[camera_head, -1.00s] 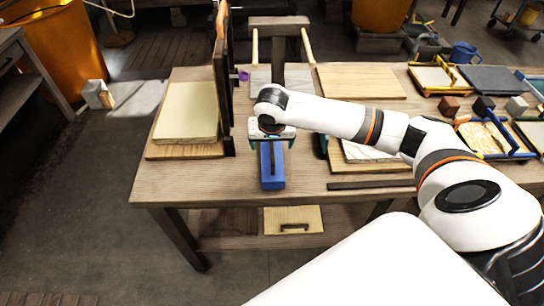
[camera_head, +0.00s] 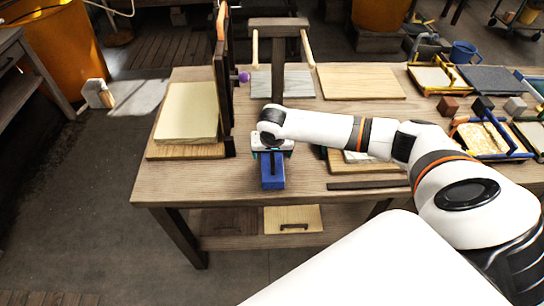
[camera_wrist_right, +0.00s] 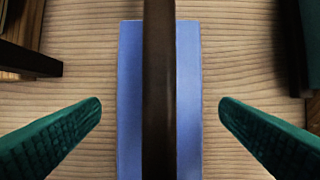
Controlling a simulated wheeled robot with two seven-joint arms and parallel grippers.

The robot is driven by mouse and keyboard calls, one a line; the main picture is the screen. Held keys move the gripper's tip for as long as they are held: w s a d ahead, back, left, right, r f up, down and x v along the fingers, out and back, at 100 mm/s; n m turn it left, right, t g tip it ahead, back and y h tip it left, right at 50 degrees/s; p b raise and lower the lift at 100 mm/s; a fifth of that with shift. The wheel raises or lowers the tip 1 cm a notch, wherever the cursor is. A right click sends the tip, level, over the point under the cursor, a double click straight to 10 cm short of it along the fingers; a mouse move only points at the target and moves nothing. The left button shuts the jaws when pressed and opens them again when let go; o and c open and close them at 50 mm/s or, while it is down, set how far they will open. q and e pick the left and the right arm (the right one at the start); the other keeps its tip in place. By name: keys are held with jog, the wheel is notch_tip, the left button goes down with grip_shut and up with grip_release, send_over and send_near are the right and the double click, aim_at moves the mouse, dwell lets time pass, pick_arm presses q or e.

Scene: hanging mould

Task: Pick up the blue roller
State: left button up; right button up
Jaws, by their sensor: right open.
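The blue roller (camera_head: 272,182) lies near the front edge of the wooden table, a blue block with a dark bar along its top. In the right wrist view the blue roller (camera_wrist_right: 130,100) is centred, its dark bar running up the picture. My right gripper (camera_head: 271,158) is over its far part and hides that part in the head view. In the wrist view the green fingers of my right gripper (camera_wrist_right: 160,103) are apart, one on each side of the roller, with gaps to it. My left gripper is not in view.
A wooden frame (camera_head: 224,80) stands upright left of the roller, beside a pale panel on a board (camera_head: 188,112). Boards (camera_head: 370,165) lie right of my gripper, under my arm. A dark strip (camera_head: 368,185) lies along the front edge. Bare tabletop surrounds the roller.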

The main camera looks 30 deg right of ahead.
jog(key=shift+f+p, duration=0.25)
jog(key=shift+p, duration=0.05)
dwell(0.4)
jog(key=c, duration=1)
